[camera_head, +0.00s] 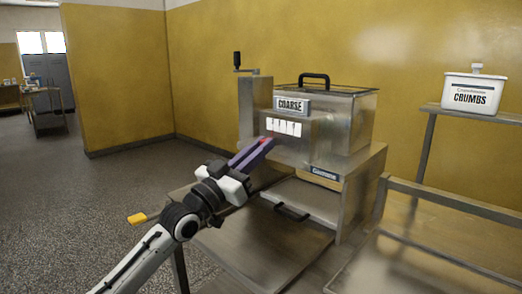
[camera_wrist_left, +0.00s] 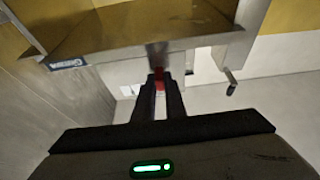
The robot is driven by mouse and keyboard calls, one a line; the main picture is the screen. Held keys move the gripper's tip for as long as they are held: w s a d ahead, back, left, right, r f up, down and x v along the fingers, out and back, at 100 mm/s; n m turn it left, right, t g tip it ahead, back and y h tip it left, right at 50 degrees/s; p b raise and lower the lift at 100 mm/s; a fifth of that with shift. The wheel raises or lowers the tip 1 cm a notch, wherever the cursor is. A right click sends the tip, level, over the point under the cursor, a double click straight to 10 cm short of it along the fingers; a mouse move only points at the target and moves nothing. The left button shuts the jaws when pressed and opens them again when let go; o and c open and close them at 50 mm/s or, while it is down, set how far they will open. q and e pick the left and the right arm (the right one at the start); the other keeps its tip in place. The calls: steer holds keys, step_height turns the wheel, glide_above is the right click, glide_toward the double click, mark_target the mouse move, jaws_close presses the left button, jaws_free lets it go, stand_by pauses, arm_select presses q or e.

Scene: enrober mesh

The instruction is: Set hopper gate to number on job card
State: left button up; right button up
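The steel hopper (camera_head: 340,118) sits on the machine and bears a COARSE plate (camera_head: 291,105). Below that plate is a white scale (camera_head: 284,127) with dark marks too small to read. My left gripper (camera_head: 266,144) reaches up to the machine front just below the scale. In the left wrist view its fingers (camera_wrist_left: 159,88) are close together with a red tab (camera_wrist_left: 159,78) between their tips, seemingly touching it on both sides. The tab's far end is hidden. I cannot make out a job card with a number. My right gripper is not in view.
A crank with a black knob (camera_head: 237,60) stands at the hopper's left. A white CRUMBS tub (camera_head: 472,93) stands on a shelf at right. A steel tray surface (camera_head: 265,245) lies under the machine. The floor (camera_head: 60,200) at left is open.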

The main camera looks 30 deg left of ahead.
arm_select(q)
steer(key=o, duration=0.5)
steer(key=shift+a, duration=0.3)
steer(key=shift+c, duration=0.2)
steer(key=shift+d, duration=0.1)
steer(key=b+v, duration=0.1)
steer(key=v, duration=0.9)
steer(key=shift+s, duration=0.15)
